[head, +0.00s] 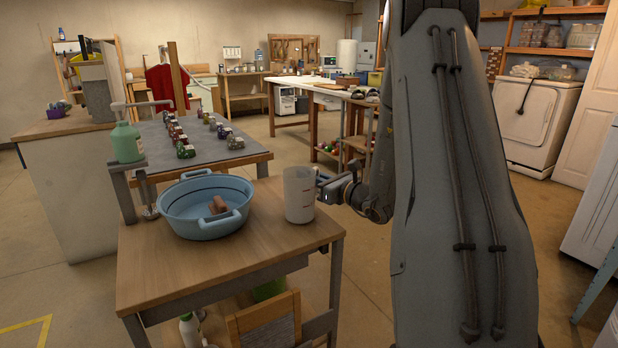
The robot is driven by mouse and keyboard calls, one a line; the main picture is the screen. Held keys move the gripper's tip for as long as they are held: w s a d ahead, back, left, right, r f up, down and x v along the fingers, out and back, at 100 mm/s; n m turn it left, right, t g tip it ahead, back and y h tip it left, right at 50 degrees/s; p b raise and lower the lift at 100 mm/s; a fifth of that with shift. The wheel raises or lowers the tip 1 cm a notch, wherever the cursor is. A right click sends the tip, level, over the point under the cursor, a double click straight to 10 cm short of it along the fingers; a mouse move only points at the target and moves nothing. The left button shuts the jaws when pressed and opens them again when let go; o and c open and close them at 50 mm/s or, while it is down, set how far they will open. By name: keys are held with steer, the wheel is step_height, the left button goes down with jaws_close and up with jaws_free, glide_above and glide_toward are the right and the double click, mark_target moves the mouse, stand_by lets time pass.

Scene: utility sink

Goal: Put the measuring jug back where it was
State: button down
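The measuring jug (299,196) is a white, upright cup shape at the right part of the wooden table top (190,270), to the right of the blue basin. I cannot tell whether its base touches the wood. My gripper (322,186) is at the jug's right side, level with its upper half, reaching in from the right. The fingertips and any handle are partly hidden and too small to make out, so I cannot tell whether the fingers are closed on it.
A blue two-handled basin (205,212) holding a brownish object (218,205) stands left of the jug. A green pump bottle (127,142) stands at the table's back left. Behind, a grey-topped table (215,165) carries several small items.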

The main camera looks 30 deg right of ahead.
steer(key=shift+f, duration=0.25)
steer(key=shift+f, duration=0.15)
steer(key=c, duration=1.8)
jaws_free()
steer(key=shift+r, duration=0.3)
steer(key=v, duration=1.2)
